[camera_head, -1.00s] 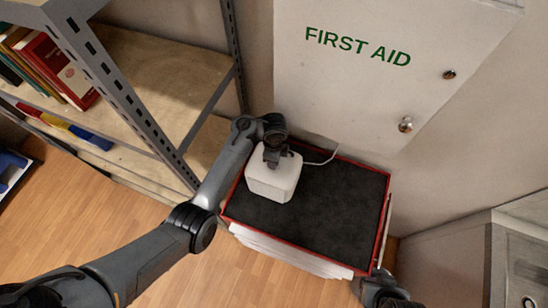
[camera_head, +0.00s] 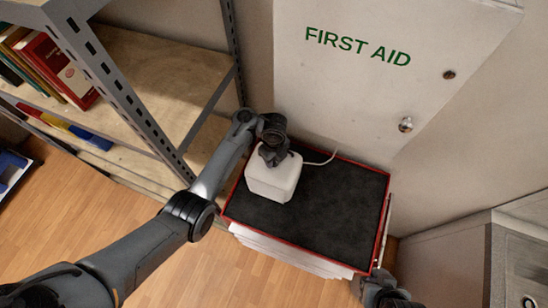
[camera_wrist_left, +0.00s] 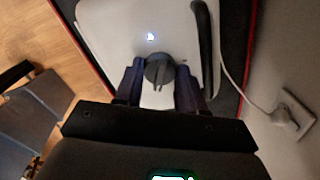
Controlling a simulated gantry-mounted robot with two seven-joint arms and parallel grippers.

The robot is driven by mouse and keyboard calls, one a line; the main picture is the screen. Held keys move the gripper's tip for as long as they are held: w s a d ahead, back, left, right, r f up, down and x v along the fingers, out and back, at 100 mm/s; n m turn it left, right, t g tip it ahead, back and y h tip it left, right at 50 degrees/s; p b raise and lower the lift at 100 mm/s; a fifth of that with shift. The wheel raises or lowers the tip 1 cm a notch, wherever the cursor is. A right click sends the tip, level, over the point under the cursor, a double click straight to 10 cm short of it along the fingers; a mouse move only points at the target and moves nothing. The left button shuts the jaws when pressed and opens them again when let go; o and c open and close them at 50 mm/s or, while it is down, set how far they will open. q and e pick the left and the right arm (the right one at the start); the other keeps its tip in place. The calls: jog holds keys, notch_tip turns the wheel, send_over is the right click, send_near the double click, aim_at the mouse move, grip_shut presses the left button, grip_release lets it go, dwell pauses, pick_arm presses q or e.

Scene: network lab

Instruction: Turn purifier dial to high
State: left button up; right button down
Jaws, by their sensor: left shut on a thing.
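The white purifier (camera_head: 273,180) stands on the black top of a red-edged cabinet in the head view. Its top fills the upper part of the left wrist view (camera_wrist_left: 113,28), with a small lit spot and a dark round dial (camera_wrist_left: 159,70). My left gripper (camera_head: 272,155) is over the purifier's top and hides the dial in the head view. In the left wrist view its two fingers (camera_wrist_left: 160,84) are on either side of the dial, shut on it. My right gripper (camera_head: 386,292) is only partly seen at the bottom right edge; its fingers are not clear.
The black top (camera_head: 325,208) is clear to the right of the purifier. A white cable runs to a wall socket (camera_wrist_left: 290,115). A first aid cabinet (camera_head: 385,100) hangs behind, and metal shelving (camera_head: 165,80) stands close on the left.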

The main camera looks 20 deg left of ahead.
aim_at(275, 161)
pick_arm(q)
jog(key=shift+r, duration=0.1)
jog(key=o, duration=1.1)
jog(key=shift+c, duration=0.2)
jog(key=shift+w+d+r, duration=0.1)
jog(key=shift+r, duration=0.95)
jog(key=shift+w+d+r, duration=0.1)
jog(key=shift+r, duration=0.9)
jog(key=shift+s+a+r, duration=0.1)
jog(key=shift+s+r, duration=0.15)
jog(key=shift+r, duration=0.4)
jog(key=shift+a+r, duration=0.1)
jog(key=shift+r, duration=2.5)
